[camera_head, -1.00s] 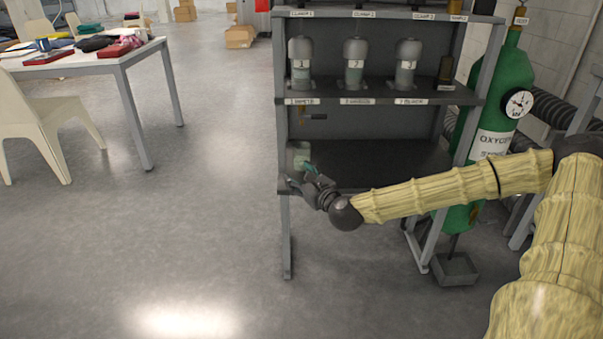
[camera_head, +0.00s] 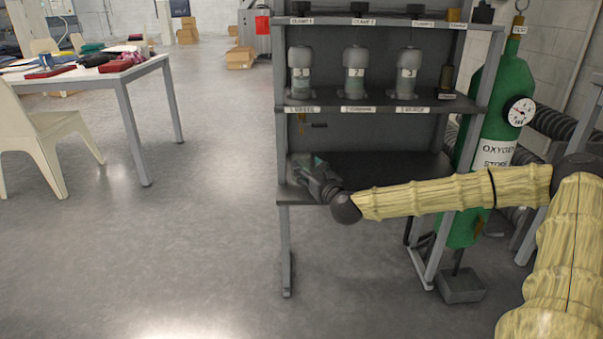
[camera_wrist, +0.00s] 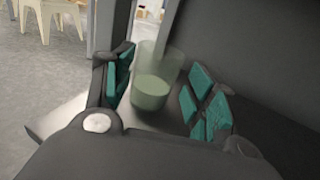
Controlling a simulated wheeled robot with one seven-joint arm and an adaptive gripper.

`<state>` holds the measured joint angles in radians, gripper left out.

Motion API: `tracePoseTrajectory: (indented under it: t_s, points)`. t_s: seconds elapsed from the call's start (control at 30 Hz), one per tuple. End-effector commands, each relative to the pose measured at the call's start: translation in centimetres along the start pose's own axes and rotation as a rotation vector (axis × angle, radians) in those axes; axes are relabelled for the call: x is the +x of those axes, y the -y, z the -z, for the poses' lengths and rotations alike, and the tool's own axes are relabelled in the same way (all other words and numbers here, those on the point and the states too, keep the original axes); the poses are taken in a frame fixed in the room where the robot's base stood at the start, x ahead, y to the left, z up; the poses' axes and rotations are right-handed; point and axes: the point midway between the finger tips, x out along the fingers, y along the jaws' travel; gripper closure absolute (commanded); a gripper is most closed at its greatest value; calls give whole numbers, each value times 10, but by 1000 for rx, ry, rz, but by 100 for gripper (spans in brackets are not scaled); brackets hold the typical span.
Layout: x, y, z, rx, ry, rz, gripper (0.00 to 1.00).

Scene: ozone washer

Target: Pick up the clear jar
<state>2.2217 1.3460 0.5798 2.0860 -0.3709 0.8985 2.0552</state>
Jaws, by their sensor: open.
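The clear jar (camera_wrist: 154,80) shows in the wrist view, a see-through cylinder with pale green contents in its lower part. It stands on the lower shelf (camera_head: 390,172) near its left end. My gripper (camera_head: 309,168) reaches in over that shelf from the right. In the wrist view my gripper (camera_wrist: 163,92) is open, with teal finger pads to the left and right of the jar. The jar is in the gap between them or just beyond; I cannot tell which, nor whether a pad touches it. In the head view my gripper hides the jar.
Several numbered jars, including one marked 2 (camera_head: 355,73), stand on the shelf above. The rack's left upright (camera_head: 283,130) is close to my gripper. A green oxygen cylinder (camera_head: 492,125) stands at the right. The floor left of the rack is clear up to a table (camera_head: 150,68).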

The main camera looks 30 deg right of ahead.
Motion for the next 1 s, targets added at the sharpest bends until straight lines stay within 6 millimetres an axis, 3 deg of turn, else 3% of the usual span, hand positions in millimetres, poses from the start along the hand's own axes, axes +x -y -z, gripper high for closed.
tracePoseTrajectory:
  t_s: [0.5,0.83,1.0]
  points:
    - [48,-1,6,-1,1,0,44]
    - [52,-2,4,0,0,-1,44]
    - [52,-2,4,0,0,0,73]
